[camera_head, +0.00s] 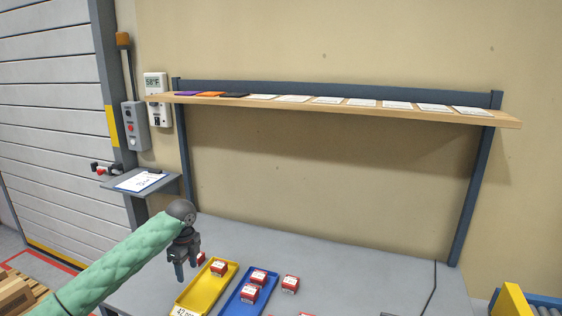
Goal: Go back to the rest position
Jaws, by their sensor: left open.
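My left arm, in a green padded sleeve, comes in from the lower left. My left gripper (186,272) hangs pointing down over the left part of the grey table (340,262), beside the yellow tray (196,292). It is open, and I see nothing held in it. The yellow tray holds a red and white box (218,268). The blue tray (236,298) to its right holds two such boxes (258,277). Another red box (290,284) sits on the table right of the blue tray. A further red box (201,257) is partly hidden by the gripper. My right gripper is not in view.
A wooden shelf (340,105) with flat cards spans the wall above the table. A small side shelf with a clipboard (138,181) stands at the left. A yellow and blue conveyor part (512,302) is at lower right. The table's right side is mostly clear, with a dark cable.

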